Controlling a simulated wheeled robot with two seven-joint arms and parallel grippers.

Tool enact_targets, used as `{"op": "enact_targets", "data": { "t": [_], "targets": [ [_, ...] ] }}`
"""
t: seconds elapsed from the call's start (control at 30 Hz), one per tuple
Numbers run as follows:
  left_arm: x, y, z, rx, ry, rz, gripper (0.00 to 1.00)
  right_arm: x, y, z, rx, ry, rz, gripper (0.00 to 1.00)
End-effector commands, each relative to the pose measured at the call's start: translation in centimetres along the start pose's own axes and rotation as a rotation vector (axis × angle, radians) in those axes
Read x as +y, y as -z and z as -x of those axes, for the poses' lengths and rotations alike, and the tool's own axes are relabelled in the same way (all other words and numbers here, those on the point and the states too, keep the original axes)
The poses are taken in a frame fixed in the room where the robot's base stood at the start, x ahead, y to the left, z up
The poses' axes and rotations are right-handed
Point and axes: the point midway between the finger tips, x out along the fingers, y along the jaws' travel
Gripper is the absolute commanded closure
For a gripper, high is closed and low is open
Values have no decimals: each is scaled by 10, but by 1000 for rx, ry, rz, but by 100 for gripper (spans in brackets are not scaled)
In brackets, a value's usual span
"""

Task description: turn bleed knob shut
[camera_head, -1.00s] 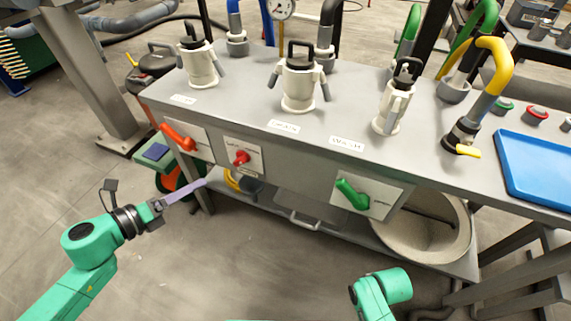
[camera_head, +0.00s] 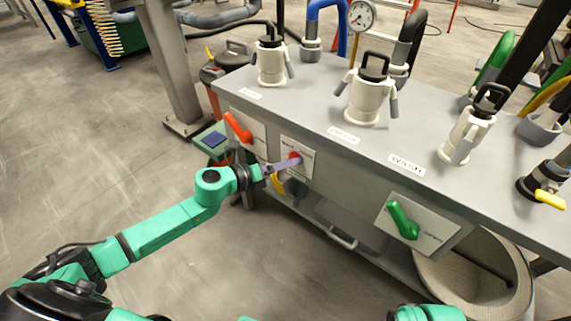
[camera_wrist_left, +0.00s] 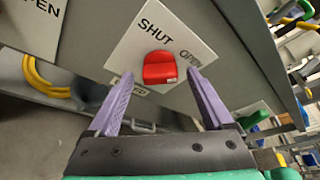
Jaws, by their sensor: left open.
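The red bleed knob (camera_wrist_left: 160,68) sits on a white plate (camera_wrist_left: 130,40) marked SHUT and OPEN in the left wrist view. In the head view the knob (camera_head: 295,157) shows on the front of the grey bench, partly hidden by my finger. My left gripper (camera_wrist_left: 161,98) is open, its two purple fingers on either side of the knob's near end. I cannot tell whether they touch it. In the head view my left gripper (camera_head: 290,165) reaches the plate from the left. My right arm shows only in part at the bottom; its gripper is out of view.
An orange-red lever (camera_head: 238,127) is left of the knob and a green lever (camera_head: 403,220) is to its right on the bench front. White couplings (camera_head: 371,100) stand on the bench top (camera_head: 330,105). A yellow hose (camera_wrist_left: 45,82) hangs below the panel.

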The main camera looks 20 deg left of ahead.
Motion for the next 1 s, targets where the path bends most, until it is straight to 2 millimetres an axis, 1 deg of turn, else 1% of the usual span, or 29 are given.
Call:
{"op": "enact_targets", "data": {
  "t": [0.2,0.23,0.27,0.3,0.37,0.4,0.43,0.47,0.77,1.0],
  "targets": [
    [0,0,-2,1,0,0,15,0,0,0,1,0,0,100],
    [0,0,-1,1,0,0,19,0,0,0,1,0,0,100],
    [0,0,-1,1,0,0,30,0,0,0,1,0,0,100],
    [0,0,-1,1,0,0,46,0,0,0,1,0,0,100],
    [0,0,-1,1,0,0,69,0,0,0,1,0,0,100],
    [0,0,-1,1,0,0,84,0,0,0,1,0,0,100],
    [0,0,-1,1,0,0,95,0,0,0,1,0,0,100],
    [0,0,-1,0,0,0,100,0,0,0,1,0,0,100],
    [1,1,-1,0,12,30,100,0,0,-1,-3,1,1,100],
    [4,2,-2,-1,57,139,100,-4,1,24,10,10,7,100]
  ]
}}
